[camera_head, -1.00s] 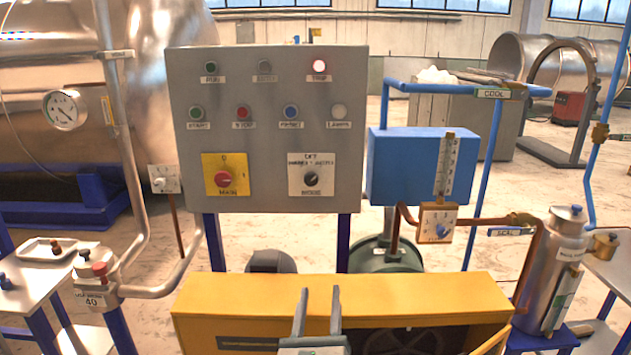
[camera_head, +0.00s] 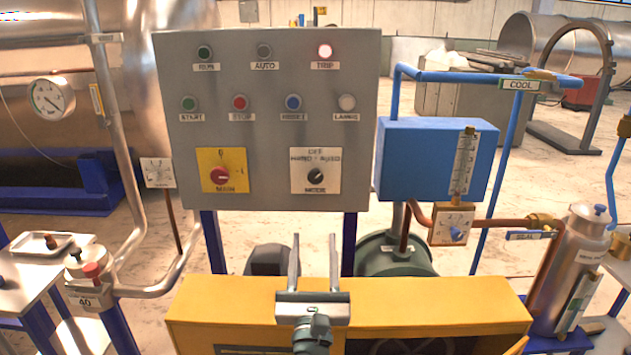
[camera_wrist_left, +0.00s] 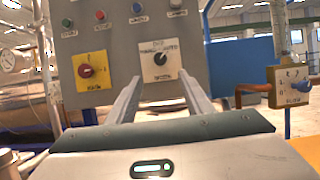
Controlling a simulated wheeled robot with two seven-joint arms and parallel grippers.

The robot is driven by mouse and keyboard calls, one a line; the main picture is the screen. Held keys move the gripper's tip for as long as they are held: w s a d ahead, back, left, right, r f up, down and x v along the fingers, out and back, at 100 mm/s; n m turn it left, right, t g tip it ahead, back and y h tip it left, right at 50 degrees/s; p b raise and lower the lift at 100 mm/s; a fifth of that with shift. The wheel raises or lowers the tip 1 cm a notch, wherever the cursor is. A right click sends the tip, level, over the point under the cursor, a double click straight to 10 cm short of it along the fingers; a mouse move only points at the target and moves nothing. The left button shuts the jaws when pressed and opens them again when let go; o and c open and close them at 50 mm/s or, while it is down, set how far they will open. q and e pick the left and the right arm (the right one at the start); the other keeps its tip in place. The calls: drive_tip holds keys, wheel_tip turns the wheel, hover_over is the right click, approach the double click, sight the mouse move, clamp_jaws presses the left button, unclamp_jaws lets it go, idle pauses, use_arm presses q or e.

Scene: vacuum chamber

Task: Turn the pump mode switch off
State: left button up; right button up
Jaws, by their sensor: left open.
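The pump mode switch (camera_head: 315,177) is a black round knob on a white plate, low on the right of the grey control panel (camera_head: 268,130). The plate reads OFF at the top with HAND and AUTO below it. The knob's light pointer line is slanted in the head view. The knob also shows in the left wrist view (camera_wrist_left: 160,59), above the space between the fingers. My left gripper (camera_head: 314,240) is open and empty, below the switch and apart from the panel, over the yellow housing. My right gripper is out of view.
A red MAIN switch (camera_head: 222,176) on a yellow plate sits left of the mode switch. The blue box (camera_head: 432,160) and copper pipe stand at the right. The yellow housing (camera_head: 230,310) lies below.

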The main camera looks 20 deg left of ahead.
use_arm(q)
drive_tip(key=p, duration=0.5)
approach(316, 178)
drive_tip(key=x, duration=0.8)
drive_tip(key=shift+w+a+r, duration=0.2)
drive_tip(key=shift+w, duration=0.15)
drive_tip(key=c, duration=1)
